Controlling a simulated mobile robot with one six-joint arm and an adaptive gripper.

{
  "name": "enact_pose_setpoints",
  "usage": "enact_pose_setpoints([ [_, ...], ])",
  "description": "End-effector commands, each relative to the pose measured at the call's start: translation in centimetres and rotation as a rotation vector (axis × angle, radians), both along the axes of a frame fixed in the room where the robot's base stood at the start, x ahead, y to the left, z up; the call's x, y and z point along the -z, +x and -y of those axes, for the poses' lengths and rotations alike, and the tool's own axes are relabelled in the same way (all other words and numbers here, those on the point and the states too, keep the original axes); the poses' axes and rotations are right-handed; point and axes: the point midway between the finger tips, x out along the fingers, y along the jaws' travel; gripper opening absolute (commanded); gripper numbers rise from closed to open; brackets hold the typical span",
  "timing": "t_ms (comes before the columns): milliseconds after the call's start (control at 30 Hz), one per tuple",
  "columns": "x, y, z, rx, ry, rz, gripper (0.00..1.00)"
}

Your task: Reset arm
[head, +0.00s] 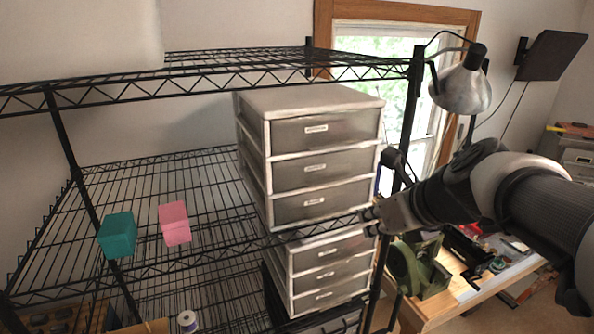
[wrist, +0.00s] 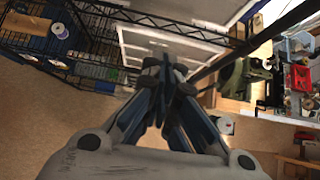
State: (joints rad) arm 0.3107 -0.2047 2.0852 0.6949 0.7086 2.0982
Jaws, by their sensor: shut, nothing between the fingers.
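My gripper (head: 370,221) is at the right of the head view, in front of the wire shelf's right front post and beside the drawer units. In the wrist view my gripper (wrist: 166,78) is shut, with its fingertips together and nothing between them. My arm reaches in from the right edge of the head view.
A black wire shelf (head: 165,262) carries a tall grey drawer unit (head: 322,170), with a smaller drawer unit (head: 330,272) below. A green machine (head: 418,262) stands on a wooden workbench (head: 450,302) at right. A lamp (head: 462,88) hangs near the window. Open floor (wrist: 60,135) shows below the gripper.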

Motion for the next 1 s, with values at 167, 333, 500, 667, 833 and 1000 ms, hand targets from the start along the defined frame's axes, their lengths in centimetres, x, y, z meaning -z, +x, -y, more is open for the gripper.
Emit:
enact_pose_setpoints([
  [167,2.5,-1.8,-0.9,-0.124,-0.111,0.010,0.00],
  [333,9.7,-5.9,-2.9,-0.492,-0.424,0.046,0.00],
  [500,17.3,-10.7,-4.3,-0.942,-0.777,0.092,0.00],
  [667,24.6,-15.0,-4.7,-1.381,-1.081,0.140,0.00],
  [833,31.9,-19.2,-4.4,-1.845,-1.360,0.193,0.00],
  [1000,36.6,-21.8,-3.6,-2.194,-1.537,0.234,0.00],
])
